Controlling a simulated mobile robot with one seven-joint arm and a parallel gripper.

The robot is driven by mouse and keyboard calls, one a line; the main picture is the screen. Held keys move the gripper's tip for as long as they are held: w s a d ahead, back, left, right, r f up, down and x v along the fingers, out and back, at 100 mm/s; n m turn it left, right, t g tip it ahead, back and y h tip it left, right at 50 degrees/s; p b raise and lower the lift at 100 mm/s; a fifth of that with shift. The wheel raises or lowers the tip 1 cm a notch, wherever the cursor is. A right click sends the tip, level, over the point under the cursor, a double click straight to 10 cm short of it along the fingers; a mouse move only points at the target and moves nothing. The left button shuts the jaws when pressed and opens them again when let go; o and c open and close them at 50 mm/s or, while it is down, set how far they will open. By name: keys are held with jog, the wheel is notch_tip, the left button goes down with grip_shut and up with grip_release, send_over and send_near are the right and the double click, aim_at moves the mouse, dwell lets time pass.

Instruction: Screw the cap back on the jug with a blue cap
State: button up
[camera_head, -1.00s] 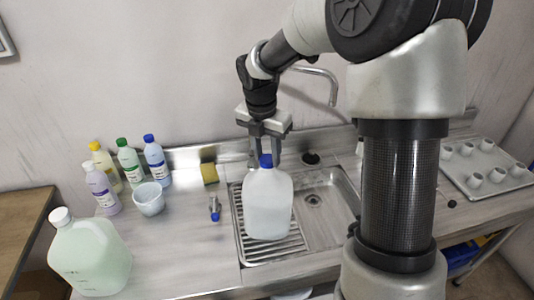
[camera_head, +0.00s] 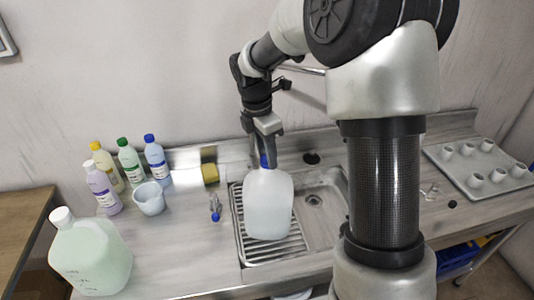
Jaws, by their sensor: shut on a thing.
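The translucent white jug (camera_head: 268,205) stands upright on the ribbed drainboard left of the sink bowl. Its blue cap (camera_head: 264,161) is at the top of the neck, partly hidden by a finger. My gripper (camera_head: 263,152) points down over the jug, seen nearly edge-on, and is shut on the blue cap. The far finger is mostly hidden, and I cannot tell how tightly the cap sits on the neck.
A larger white-capped jug (camera_head: 90,255) of pale green liquid stands front left. Several small bottles (camera_head: 128,162), a white beaker (camera_head: 149,198), a yellow sponge (camera_head: 210,173) and a small blue-ended item (camera_head: 215,207) are left of the drainboard. A cup tray (camera_head: 480,168) lies right.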

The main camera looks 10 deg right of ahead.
jog(key=m, duration=0.4)
jog(key=shift+f+m+g, duration=0.15)
jog(key=shift+m+g, duration=0.15)
jog(key=shift+g, duration=0.1)
jog(key=shift+m, duration=0.4)
jog(key=m, duration=0.3)
jog(key=shift+w+m+g, duration=0.1)
jog(key=shift+m+g, duration=0.2)
jog(key=o, duration=0.9)
jog(key=shift+m, duration=0.3)
jog(key=o, duration=0.8)
jog(key=shift+w, duration=0.1)
jog(key=shift+r, duration=0.2)
jog(key=shift+r, duration=3.9)
